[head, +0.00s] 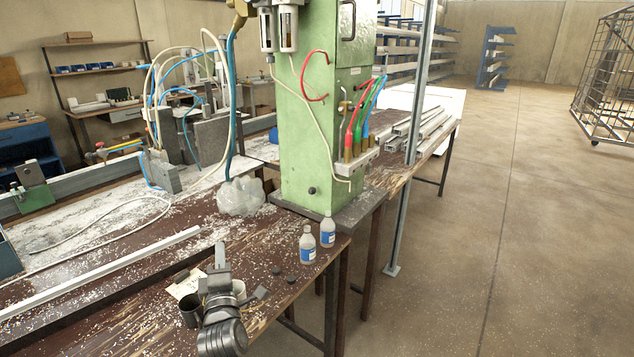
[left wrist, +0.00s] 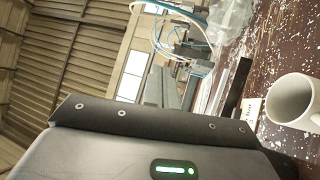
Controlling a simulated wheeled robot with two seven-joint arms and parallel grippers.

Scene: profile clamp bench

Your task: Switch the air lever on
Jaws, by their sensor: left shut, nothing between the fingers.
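My left gripper (head: 219,252) is shut and empty above the front of the bench, pointing away from me. A brass valve fitting (head: 240,8) with a blue hose is at the column's top left, cut by the frame edge. A small metal fitting (head: 345,106) sits on its front above the coloured hoses. I cannot tell which carries the air lever, or its position. My right gripper is not in view.
Two bottles (head: 307,244) (head: 327,231) stand at the bench's right edge before the column. A crumpled plastic bag (head: 241,197) lies at its left. A long white profile (head: 110,268) lies left.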

